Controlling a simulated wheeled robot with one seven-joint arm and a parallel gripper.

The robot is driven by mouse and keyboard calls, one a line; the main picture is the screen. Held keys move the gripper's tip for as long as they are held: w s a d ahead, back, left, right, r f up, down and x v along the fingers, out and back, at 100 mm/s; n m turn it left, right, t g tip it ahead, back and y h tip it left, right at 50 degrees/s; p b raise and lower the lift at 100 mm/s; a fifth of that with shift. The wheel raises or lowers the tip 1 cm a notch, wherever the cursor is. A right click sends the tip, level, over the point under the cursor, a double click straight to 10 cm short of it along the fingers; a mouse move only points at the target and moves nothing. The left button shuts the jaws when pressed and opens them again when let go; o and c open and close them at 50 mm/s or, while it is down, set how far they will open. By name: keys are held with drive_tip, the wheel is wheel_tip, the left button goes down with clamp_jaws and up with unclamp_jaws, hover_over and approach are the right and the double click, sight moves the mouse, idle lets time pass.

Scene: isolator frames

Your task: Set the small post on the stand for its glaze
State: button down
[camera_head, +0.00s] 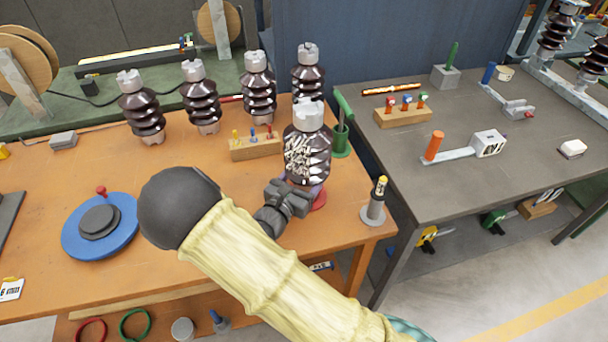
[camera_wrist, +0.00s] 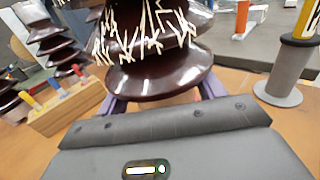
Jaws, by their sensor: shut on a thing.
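My gripper (camera_head: 301,188) is shut on a dark brown ribbed post (camera_head: 308,152) with a pale grey cap and pale streaks across its ribs. The post is upright near the table's right side. In the wrist view the streaked post (camera_wrist: 150,72) fills the top middle, its base between my purple fingers (camera_wrist: 160,100). A red round stand (camera_head: 319,199) shows partly beneath and right of the post; I cannot tell whether they touch. A green round stand (camera_head: 341,140) with an upright rod is just behind right. Several similar plain brown posts (camera_head: 200,95) stand along the back.
A wooden block with coloured pegs (camera_head: 256,146) sits left of the held post. A grey stand with a yellow-and-black tool (camera_head: 374,205) is at the right front corner. A blue disc (camera_head: 75,240) with a grey pad is at left. The orange tabletop (camera_head: 120,170) between is clear.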

drive_tip(key=shift+r, duration=0.2)
drive_tip(key=shift+c, duration=1.1)
unclamp_jaws()
drive_tip(key=shift+s+f, duration=0.1)
drive_tip(key=shift+f, duration=0.1)
drive_tip(key=b+v, duration=0.1)
drive_tip(key=v, duration=1.1)
drive_tip(key=shift+r, duration=0.1)
